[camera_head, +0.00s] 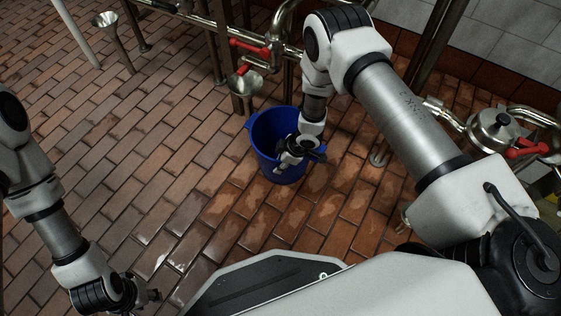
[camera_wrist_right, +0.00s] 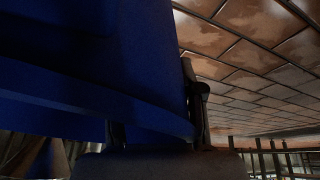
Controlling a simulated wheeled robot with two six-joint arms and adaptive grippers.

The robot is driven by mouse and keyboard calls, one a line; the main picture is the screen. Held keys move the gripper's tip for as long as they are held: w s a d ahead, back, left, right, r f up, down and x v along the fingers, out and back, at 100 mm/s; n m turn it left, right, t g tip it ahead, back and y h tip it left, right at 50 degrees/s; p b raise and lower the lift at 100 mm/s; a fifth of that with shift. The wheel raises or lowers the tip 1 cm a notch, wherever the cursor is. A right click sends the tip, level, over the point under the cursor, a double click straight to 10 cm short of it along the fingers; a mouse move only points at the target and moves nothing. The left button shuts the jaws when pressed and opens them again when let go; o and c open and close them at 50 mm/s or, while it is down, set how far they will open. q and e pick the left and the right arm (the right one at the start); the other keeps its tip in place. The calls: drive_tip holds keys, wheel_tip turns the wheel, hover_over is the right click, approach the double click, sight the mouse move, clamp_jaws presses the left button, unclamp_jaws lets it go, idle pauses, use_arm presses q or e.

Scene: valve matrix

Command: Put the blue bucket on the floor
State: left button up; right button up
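The blue bucket (camera_head: 265,133) is upright in the middle of the head view, over the brown tiled floor. I cannot tell whether its base touches the tiles. My right gripper (camera_head: 297,152) is at the bucket's right-hand rim. In the right wrist view the bucket's blue wall and rim (camera_wrist_right: 120,95) fill the left side and lie between the fingers (camera_wrist_right: 160,125), which appear shut on it. My left gripper (camera_head: 150,297) is low at the left of the head view, away from the bucket. Its fingers are too small and dark to tell whether they are open.
Metal pipes with a red valve handle (camera_head: 249,47) and a funnel (camera_head: 244,84) stand just behind the bucket. Another funnel (camera_head: 105,20) is at the back left. A valve with a red handle (camera_head: 525,149) is at the right. The tiled floor (camera_head: 150,150) left of the bucket is clear.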

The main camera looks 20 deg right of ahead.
drive_tip(key=shift+o, duration=0.7)
drive_tip(key=shift+r, duration=0.1)
drive_tip(key=p+v, duration=0.6)
drive_tip(key=v, duration=0.6)
drive_tip(key=shift+r, duration=0.15)
drive_tip(key=s+d+m+g+h, duration=0.2)
drive_tip(key=s+m, duration=1)
drive_tip(key=s, duration=1.2)
drive_tip(key=shift+s+d+r+m+g+h, duration=0.3)
drive_tip(key=shift+r+m+g+h, duration=0.15)
drive_tip(key=shift+h, duration=0.25)
drive_tip(key=shift+w, duration=0.1)
